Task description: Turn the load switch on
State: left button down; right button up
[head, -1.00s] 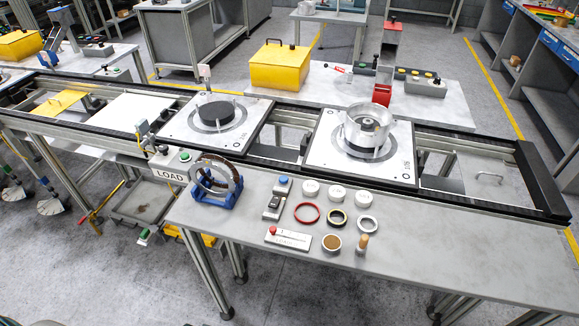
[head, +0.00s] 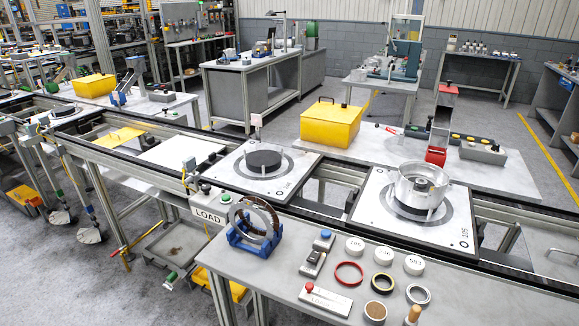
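A white LOAD sign (head: 208,215) hangs on the front edge of the conveyor frame. Just above it sits a small grey control box (head: 214,196) with a green button (head: 226,198) on its right and a small dark part (head: 205,188) on its left. Whether this dark part is a switch, and its position, is too small to tell. Neither of my grippers is in view.
A blue stand with a metal ring (head: 254,226) is right of the sign. Two white pallets (head: 238,180) (head: 374,220) sit on the conveyor. Floor (head: 185,300) is partly clear at lower left.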

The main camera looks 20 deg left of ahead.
aim_at(205, 187)
jog(key=u, duration=1.2)
